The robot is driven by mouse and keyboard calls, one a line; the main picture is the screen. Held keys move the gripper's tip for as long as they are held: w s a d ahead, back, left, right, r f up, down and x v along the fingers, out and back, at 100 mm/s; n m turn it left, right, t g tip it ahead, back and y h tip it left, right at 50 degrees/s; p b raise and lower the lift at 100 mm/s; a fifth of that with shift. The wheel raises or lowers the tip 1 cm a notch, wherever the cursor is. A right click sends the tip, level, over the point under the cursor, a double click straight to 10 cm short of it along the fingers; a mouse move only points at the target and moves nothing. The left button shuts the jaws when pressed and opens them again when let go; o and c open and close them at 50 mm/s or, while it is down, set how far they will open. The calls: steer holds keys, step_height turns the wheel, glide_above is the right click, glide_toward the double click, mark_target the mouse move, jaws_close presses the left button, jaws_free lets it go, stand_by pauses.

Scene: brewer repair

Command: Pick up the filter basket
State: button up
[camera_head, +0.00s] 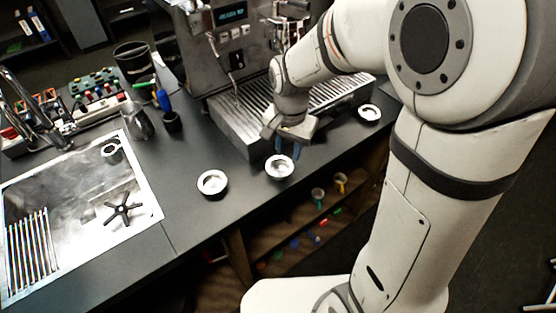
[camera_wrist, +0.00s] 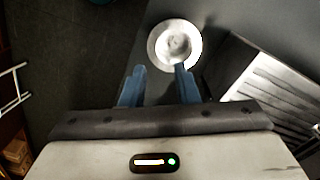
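Three round, shiny metal filter baskets sit on the dark counter in the head view: one at the left (camera_head: 212,183), one in the middle (camera_head: 279,167) and one at the right (camera_head: 369,113). I cannot tell which one the task means. My gripper (camera_head: 293,138) is above the counter, just behind the middle basket. In the wrist view my gripper (camera_wrist: 160,69) has its two blue fingers apart with nothing between them. One basket (camera_wrist: 174,46) lies ahead of the fingertips, and the right fingertip overlaps its lower edge in the picture.
The espresso machine's slatted drip tray (camera_head: 240,125) stands behind the gripper; it also shows in the wrist view (camera_wrist: 265,85). A sink (camera_head: 75,215) is at the left. A steel pitcher (camera_head: 137,122) stands beyond it. Open shelves lie below the counter's front edge.

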mark_target(288, 167)
steer(key=f, duration=0.6)
steer(key=shift+s+p, duration=0.4)
steer(key=shift+c, duration=0.5)
jaws_close()
